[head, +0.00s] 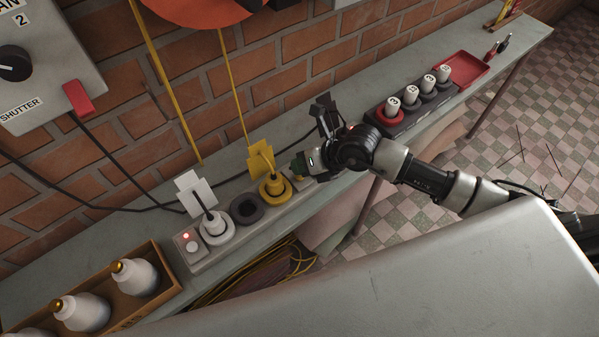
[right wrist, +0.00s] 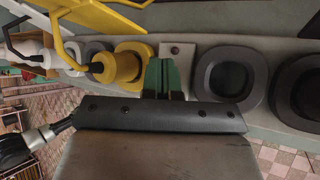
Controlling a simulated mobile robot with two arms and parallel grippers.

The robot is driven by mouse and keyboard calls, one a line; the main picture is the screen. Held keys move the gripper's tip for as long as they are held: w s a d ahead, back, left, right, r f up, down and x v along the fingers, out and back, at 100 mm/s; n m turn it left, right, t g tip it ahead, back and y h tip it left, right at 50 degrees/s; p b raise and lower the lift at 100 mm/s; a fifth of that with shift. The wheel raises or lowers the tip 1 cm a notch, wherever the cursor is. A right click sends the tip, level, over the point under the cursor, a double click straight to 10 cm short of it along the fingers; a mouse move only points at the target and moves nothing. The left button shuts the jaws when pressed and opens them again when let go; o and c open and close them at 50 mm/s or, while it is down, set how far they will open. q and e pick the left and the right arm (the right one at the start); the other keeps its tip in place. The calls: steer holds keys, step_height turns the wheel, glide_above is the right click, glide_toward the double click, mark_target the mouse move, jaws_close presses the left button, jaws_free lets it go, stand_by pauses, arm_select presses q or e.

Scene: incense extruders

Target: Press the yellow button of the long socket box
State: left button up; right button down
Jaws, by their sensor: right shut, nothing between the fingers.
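The long socket box (head: 228,238) lies on the narrow bench against the brick wall. It holds a white plug (head: 214,227), an empty dark socket (head: 247,208) and a yellow plug (head: 271,188). A small square button plate (right wrist: 177,50) sits beside the yellow plug in the right wrist view; its colour looks pale, not clearly yellow. My right gripper (head: 302,165) is shut and empty, its green fingertips (right wrist: 163,78) close to that plate. I cannot tell whether they touch it. My arm hides part of the box in the head view. My left gripper is not in view.
A white button with a red light (head: 190,241) is at the box's left end. A crate (head: 158,262) of white bottles stands left. A dark holder (head: 412,119) with numbered cylinders and a red tray (head: 463,68) stand right. Yellow and black cables cross the wall.

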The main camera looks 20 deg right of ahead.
steer(key=shift+f, duration=0.1)
stand_by(0.4)
steer(key=shift+f, duration=0.35)
steer(key=shift+r+p, duration=0.3)
steer(key=shift+r, duration=0.3)
step_height(320, 180, up, 6)
steer(key=p, duration=0.5)
steer(key=shift+p, duration=0.35)
